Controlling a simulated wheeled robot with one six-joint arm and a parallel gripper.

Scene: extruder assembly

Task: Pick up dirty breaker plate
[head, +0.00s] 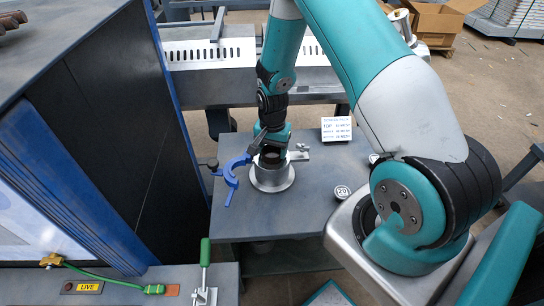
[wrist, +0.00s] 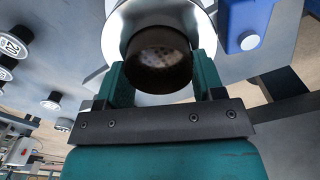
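The dark, round breaker plate (wrist: 158,62), its face mottled with small holes, sits at the silver flanged collar (wrist: 118,28) in the wrist view. My gripper (wrist: 163,82) has its two teal fingers on either side of the plate, with little or no gap visible. I cannot tell whether the fingers press on it. In the head view my gripper (head: 270,150) points down over the collar (head: 272,180) on the grey table, and the plate is mostly hidden there.
A blue hinged clamp (head: 232,180) stands open left of the collar. A printed sign (head: 337,129) stands behind right, and a round "20" piece (head: 342,192) lies at right. A tall dark cabinet (head: 110,110) is at left. The table front (head: 265,222) is clear.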

